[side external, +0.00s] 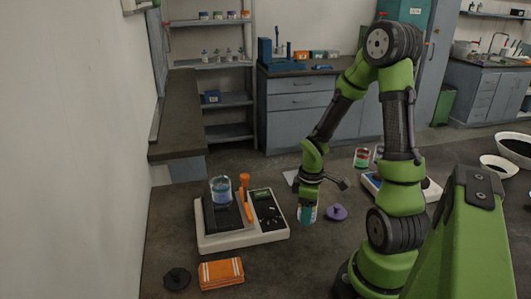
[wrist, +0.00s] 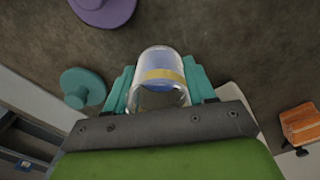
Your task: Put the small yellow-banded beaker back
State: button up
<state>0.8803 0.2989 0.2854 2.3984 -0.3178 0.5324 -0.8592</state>
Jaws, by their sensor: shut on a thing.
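My gripper (side external: 308,204) is low over the dark table, to the right of the white shaker base. In the wrist view its teal fingers (wrist: 159,85) are shut on a small clear beaker (wrist: 160,62) with a yellow band. The beaker has something blue in it and sits between the two fingers. In the side view the beaker (side external: 307,216) shows below my gripper, partly covered by it. I cannot tell whether its base touches the table.
A purple knobbed piece (side external: 336,212) lies just right of the held beaker. The white shaker base (side external: 270,237) holds another glass vessel (side external: 221,188). An orange block (side external: 221,273) and a black disc (side external: 177,279) lie at the front left. A banded container (side external: 362,158) stands farther back.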

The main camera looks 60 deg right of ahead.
jog(key=shift+f, duration=0.15)
jog(key=o, duration=1.1)
notch_tip(320, 180, up, 12)
jog(key=a+r+m+t+y, duration=0.1)
jog(key=a+r+m+t, duration=0.2)
jog(key=a+r, duration=0.3)
jog(key=w+a+r+m+t+y, duration=0.1)
jog(key=a+r+m+t, duration=0.3)
jog(key=a, duration=0.9)
jog(key=shift+r, duration=0.95)
